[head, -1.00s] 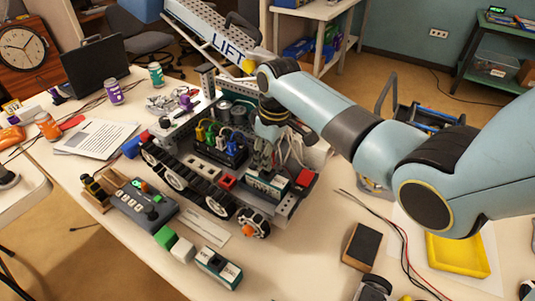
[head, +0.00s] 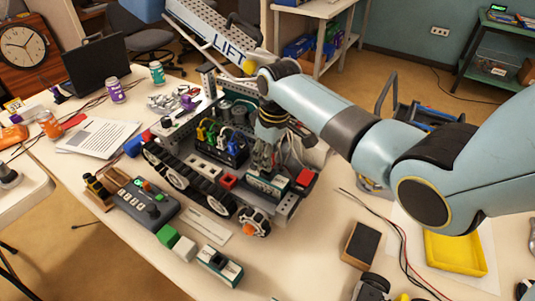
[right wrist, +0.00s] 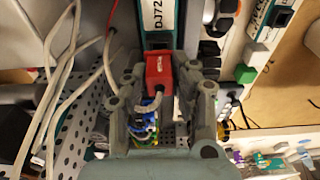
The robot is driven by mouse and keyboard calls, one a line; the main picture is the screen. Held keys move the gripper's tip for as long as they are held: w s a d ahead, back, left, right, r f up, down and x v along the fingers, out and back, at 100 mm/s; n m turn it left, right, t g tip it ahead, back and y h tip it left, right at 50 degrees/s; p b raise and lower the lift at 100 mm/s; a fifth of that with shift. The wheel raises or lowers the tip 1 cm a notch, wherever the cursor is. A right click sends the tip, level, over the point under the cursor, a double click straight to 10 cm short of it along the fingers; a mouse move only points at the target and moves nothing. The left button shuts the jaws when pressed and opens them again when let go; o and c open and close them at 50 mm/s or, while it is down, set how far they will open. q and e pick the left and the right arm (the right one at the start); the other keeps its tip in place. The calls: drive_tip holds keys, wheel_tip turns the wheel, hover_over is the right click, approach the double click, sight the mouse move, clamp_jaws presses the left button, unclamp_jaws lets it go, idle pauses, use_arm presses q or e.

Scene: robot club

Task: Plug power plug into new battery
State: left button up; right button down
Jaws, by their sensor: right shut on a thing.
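My right gripper (head: 264,163) is over the tracked rover (head: 205,175), at the near end of a white and teal battery (head: 268,187) in its bay. In the right wrist view its fingers (right wrist: 161,88) are shut on a red power plug (right wrist: 159,70) with wires behind it. The plug's front is right at the dark socket end of the battery labelled DJ72 (right wrist: 160,18). I cannot tell how deep it sits. A second similar battery (head: 220,264) lies on the table in front of the rover. My left gripper is not in view.
A control box with buttons (head: 146,203) stands left of the rover. A dark block (head: 361,245), loose red and black wires (head: 400,240) and a yellow tray (head: 455,252) are on the right. White cables (right wrist: 65,95) hang beside the gripper.

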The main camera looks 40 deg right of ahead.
drive_tip(key=shift+f, duration=1)
idle(1.3)
drive_tip(key=shift+s, duration=0.1)
idle(0.8)
drive_tip(key=c, duration=1)
unclamp_jaws()
drive_tip(key=shift+r+p, duration=0.1)
drive_tip(key=shift+p, duration=0.2)
wheel_tip(320, 180, up, 2)
drive_tip(key=shift+r+p, duration=0.1)
drive_tip(key=shift+p, duration=1)
drive_tip(key=shift+r, duration=1.8)
